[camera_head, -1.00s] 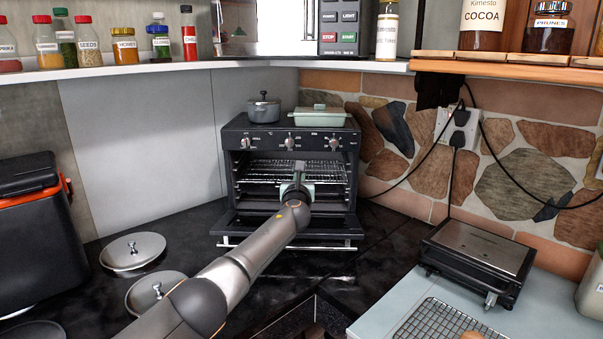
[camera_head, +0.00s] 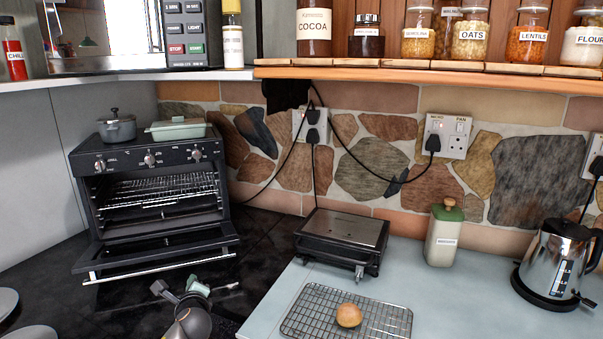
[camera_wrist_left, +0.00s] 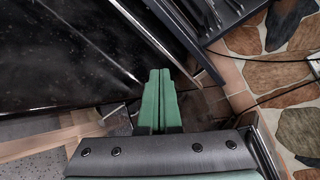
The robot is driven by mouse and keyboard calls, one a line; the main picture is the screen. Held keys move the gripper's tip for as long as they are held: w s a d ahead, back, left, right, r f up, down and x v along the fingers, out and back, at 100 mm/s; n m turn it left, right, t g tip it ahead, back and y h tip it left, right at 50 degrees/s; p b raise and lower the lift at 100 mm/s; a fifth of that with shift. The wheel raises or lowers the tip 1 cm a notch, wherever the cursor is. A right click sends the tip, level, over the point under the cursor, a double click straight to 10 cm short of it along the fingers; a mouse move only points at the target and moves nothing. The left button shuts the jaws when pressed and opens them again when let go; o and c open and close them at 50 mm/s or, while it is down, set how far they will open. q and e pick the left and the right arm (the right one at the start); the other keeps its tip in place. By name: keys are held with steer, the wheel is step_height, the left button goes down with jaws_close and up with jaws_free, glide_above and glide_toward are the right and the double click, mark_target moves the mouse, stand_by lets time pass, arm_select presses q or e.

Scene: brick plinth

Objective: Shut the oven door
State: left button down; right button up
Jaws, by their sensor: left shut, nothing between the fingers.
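The black oven (camera_head: 150,158) stands on the dark counter at the left of the head view. Its door (camera_head: 155,246) is folded down, open, with a pale handle bar (camera_head: 160,267) along its front edge. Wire racks (camera_head: 160,190) show inside the opening. My left gripper (camera_head: 198,286) is low in the head view, in front of and below the right end of the door handle in the picture. Its green fingers (camera_wrist_left: 159,85) are together and empty in the left wrist view. I cannot tell whether it touches the door. My right gripper is not in view.
A grey pot (camera_head: 117,128) and a green dish (camera_head: 178,128) stand on the oven. To the right are a black grill (camera_head: 342,240), a wire rack (camera_head: 375,318) with a bun (camera_head: 349,315), a canister (camera_head: 444,238) and a kettle (camera_head: 555,262). Cables hang along the stone wall.

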arm_select(q)
steer(key=s+d+f+n+g+h, duration=0.1)
steer(key=s+d+f+n+g, duration=0.15)
steer(key=s+f+n, duration=0.6)
steer(key=s+d+f+n+g+h, duration=0.25)
steer(key=s+f, duration=0.25)
steer(key=s, duration=0.9)
steer(key=s+d+r+n+g+h, duration=0.15)
steer(key=s+n+g, duration=0.55)
steer(key=s, duration=1.6)
steer(key=w+d+f+n+t+h, duration=0.1)
steer(key=w+d+f+t+h, duration=0.1)
steer(key=w+d+f+t, duration=0.2)
steer(key=shift+d+f+n+t+h, duration=0.15)
steer(key=shift+f+n+t+h, duration=0.2)
steer(key=shift+f+t, duration=2.2)
steer(key=shift+s+f+g, duration=0.1)
steer(key=shift+f+g, duration=0.6)
steer(key=shift+g, duration=0.05)
